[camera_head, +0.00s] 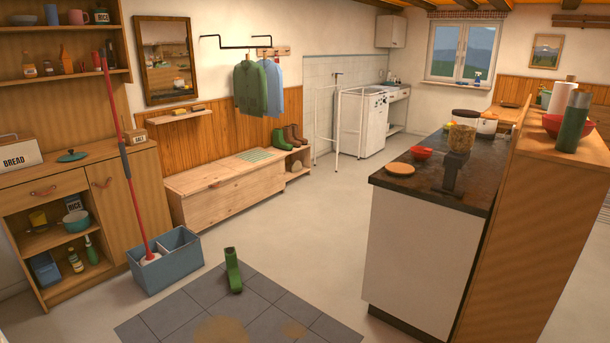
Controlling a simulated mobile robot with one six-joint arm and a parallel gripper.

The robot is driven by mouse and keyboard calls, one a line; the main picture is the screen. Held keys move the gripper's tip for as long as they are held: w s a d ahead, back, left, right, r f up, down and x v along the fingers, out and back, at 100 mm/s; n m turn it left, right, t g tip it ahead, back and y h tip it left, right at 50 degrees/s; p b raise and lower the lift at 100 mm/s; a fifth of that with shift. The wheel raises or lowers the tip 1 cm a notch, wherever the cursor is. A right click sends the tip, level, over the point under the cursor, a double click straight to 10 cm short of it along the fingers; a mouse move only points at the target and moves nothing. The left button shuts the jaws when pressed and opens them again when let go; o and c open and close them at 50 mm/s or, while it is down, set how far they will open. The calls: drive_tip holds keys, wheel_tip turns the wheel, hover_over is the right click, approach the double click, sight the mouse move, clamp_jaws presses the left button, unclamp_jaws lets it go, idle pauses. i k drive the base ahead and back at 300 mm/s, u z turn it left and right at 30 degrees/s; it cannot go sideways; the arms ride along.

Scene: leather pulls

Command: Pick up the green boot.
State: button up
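A green boot (233,271) stands on the grey tiled patch of floor (170,322), near its back edge and to the right of the blue mop bucket. It appears upright. My gripper does not show in this view.
A blue bucket (167,268) with a red-handled mop stands left of the boot. A wooden bench (225,188) runs along the back wall. A dark-topped counter (425,250) stands to the right. The floor between bench and counter is clear.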

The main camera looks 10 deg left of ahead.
sight(235, 285)
drive_tip(key=u, duration=0.45)
drive_tip(key=i, duration=0.55)
drive_tip(key=u, duration=0.8)
drive_tip(key=i, duration=0.6)
drive_tip(key=u, duration=0.6)
drive_tip(key=i, duration=2.65)
drive_tip(key=u, duration=0.05)
